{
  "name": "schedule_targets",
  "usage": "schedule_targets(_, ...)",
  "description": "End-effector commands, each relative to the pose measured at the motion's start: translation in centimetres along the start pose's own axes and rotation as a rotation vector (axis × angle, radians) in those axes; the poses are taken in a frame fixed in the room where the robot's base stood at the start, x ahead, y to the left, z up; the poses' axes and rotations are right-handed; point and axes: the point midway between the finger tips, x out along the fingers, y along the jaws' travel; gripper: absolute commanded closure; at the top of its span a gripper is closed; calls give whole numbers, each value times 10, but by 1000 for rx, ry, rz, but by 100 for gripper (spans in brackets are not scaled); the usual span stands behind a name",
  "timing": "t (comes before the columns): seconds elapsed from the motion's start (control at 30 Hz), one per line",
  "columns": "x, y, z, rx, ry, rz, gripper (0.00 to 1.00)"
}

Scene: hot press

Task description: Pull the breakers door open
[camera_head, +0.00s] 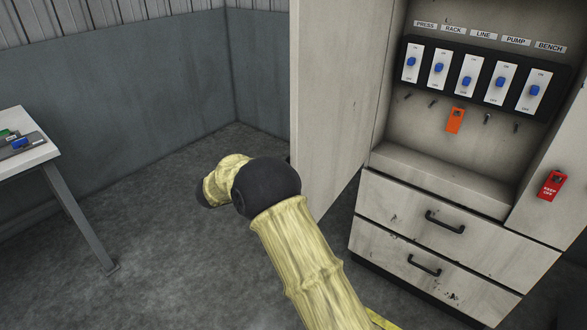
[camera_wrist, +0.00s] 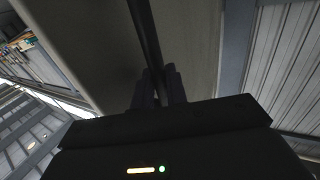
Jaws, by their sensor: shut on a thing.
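The breakers door (camera_head: 330,90) is a pale, scuffed panel at the left side of the cabinet, standing open. The row of breakers behind it is in full view. In the wrist view, the door's pale face (camera_wrist: 190,50) lies close ahead of my gripper (camera_wrist: 159,88). A long dark bar handle (camera_wrist: 146,30) runs along that face, and my gripper's dark fingers are shut on it. In the head view my arm bends towards the far side of the door; my gripper and the handle are hidden there.
The cabinet holds several blue-switched breakers (camera_head: 470,72), an orange tag (camera_head: 455,120) and two drawers (camera_head: 440,222) below. A red tag (camera_head: 551,185) hangs at the right. A table (camera_head: 30,155) stands at the left. Floor (camera_head: 165,220) between table and door is clear.

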Motion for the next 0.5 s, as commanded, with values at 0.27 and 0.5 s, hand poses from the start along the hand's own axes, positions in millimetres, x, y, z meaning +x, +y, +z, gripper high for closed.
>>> schedule_targets(0.27, -5, -13, -3, 4, 7, 51, 100)
schedule_targets(0.5, -9, -16, -3, 3, 9, 57, 100)
